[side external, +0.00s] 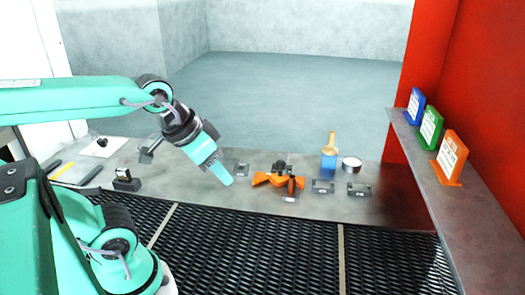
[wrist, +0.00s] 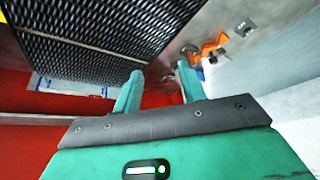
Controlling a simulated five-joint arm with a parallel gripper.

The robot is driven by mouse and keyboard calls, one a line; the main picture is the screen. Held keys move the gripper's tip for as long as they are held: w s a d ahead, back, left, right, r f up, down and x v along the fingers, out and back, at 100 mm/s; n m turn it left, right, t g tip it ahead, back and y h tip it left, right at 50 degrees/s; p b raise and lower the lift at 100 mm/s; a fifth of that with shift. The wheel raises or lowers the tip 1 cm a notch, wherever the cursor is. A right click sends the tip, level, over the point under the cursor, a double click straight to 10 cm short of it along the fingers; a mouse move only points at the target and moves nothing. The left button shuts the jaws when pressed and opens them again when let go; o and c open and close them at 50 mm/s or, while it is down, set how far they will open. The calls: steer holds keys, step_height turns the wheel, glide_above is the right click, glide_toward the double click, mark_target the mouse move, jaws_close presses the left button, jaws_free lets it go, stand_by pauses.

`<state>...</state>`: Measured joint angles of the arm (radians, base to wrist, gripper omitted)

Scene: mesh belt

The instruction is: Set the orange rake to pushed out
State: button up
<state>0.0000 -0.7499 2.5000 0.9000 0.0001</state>
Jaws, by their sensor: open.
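An orange piece with splayed arms and a dark knob, which looks like the orange rake (side external: 264,180), lies on the grey metal ledge in the side view. It also shows small near the top right of the wrist view (wrist: 209,47). How far out it is set I cannot tell. My gripper (side external: 224,178) points down and right over the ledge, just left of the orange piece and apart from it in the picture. In the wrist view my gripper's two teal fingers (wrist: 159,73) stand apart with nothing between them.
The black mesh belt (side external: 270,245) runs along the front of the ledge. Right of the orange piece stand a blue holder with a brush (side external: 329,160) and a round tin (side external: 351,164). Small dark label plates (side external: 322,186) lie nearby. A shelf (side external: 430,180) with coloured cards is at right.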

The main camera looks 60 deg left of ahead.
steer(key=shift+o, duration=1.2)
steer(key=w+a+r+g, duration=0.1)
steer(key=w+a, duration=0.2)
steer(key=w, duration=0.5)
steer(key=w+a+r+g, duration=0.1)
steer(key=w+a+g, duration=0.15)
steer(key=w, duration=0.65)
steer(key=shift+g, duration=0.95)
steer(key=w+a+f, duration=0.8)
steer(key=w, duration=0.1)
steer(key=w+a+f, duration=0.4)
steer(key=shift+w+f, duration=0.35)
steer(key=shift+f, duration=0.05)
steer(key=shift+w+a+f, duration=0.2)
steer(key=shift+a+f, duration=0.15)
steer(key=shift+f, duration=0.1)
